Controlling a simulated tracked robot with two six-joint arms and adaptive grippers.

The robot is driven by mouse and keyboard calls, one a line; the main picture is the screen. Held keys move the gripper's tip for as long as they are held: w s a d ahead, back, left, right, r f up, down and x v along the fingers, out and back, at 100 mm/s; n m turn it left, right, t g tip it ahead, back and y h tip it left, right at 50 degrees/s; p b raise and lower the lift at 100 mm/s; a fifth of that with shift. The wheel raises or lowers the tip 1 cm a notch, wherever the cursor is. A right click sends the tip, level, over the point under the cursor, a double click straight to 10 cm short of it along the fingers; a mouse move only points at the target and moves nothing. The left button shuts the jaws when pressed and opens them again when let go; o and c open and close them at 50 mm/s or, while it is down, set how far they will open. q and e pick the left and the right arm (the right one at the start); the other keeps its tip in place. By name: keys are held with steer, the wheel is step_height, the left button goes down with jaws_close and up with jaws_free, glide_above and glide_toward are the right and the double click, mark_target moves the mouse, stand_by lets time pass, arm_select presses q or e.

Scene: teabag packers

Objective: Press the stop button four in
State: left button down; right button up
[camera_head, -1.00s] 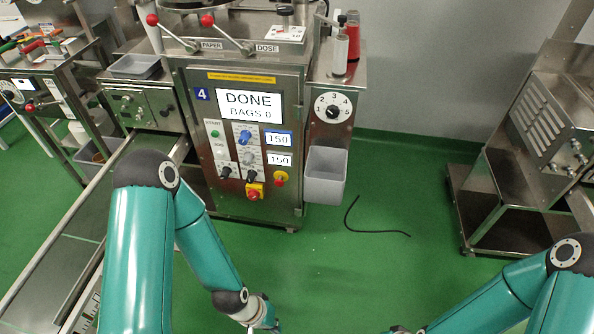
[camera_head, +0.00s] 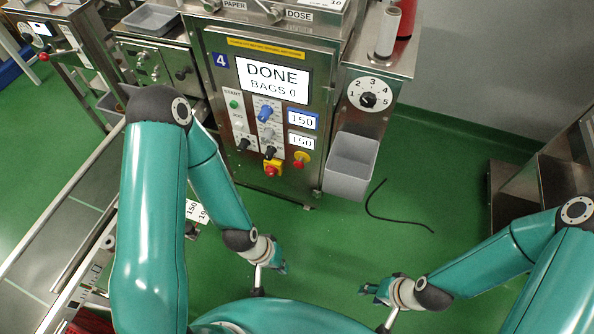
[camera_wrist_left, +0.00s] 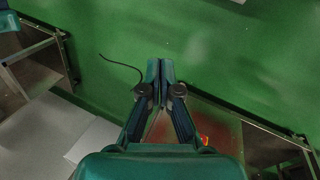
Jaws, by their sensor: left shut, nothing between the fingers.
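Machine four (camera_head: 220,61) stands ahead, its screen reading DONE, BAGS 0. Low on its panel are a red button on a round yellow base (camera_head: 301,159) and, left of it, a red knob on a square yellow plate (camera_head: 271,168). I cannot read which is labelled stop. My left gripper (camera_head: 281,267) is shut and empty, apart from the panel and lower in the picture. Its closed fingers (camera_wrist_left: 160,70) show in the left wrist view, with a small red and yellow part at lower right. My right gripper (camera_head: 368,289) is apart from the machine; its jaws are too small to judge.
A grey bin (camera_head: 350,167) hangs on the machine's right side. A black hose (camera_head: 390,215) lies on the green floor. A conveyor (camera_head: 60,235) runs along the left. Another steel machine (camera_head: 540,170) stands at right.

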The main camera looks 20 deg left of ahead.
arm_select(q)
steer(key=w+a+f+m+t+y+b, duration=0.1)
steer(key=w+a+f+m+t+b, duration=0.15)
steer(key=w+f+m+b, duration=0.4)
steer(key=w+a+f+m+t+b, duration=0.1)
steer(key=w+f+m+t+b, duration=0.2)
steer(key=w+b, duration=0.65)
steer(key=w+a+r+m+t+y+b, duration=0.2)
steer(key=w+a+m+t+b, duration=0.2)
steer(key=m+b, duration=0.7)
steer(key=w+t+b, duration=0.2)
steer(key=t+b, duration=0.2)
steer(key=b, duration=0.3)
steer(key=shift+r, duration=0.15)
steer(key=shift+a+t+b, duration=0.1)
steer(key=shift+t+b, duration=0.15)
steer(key=shift+b, duration=0.05)
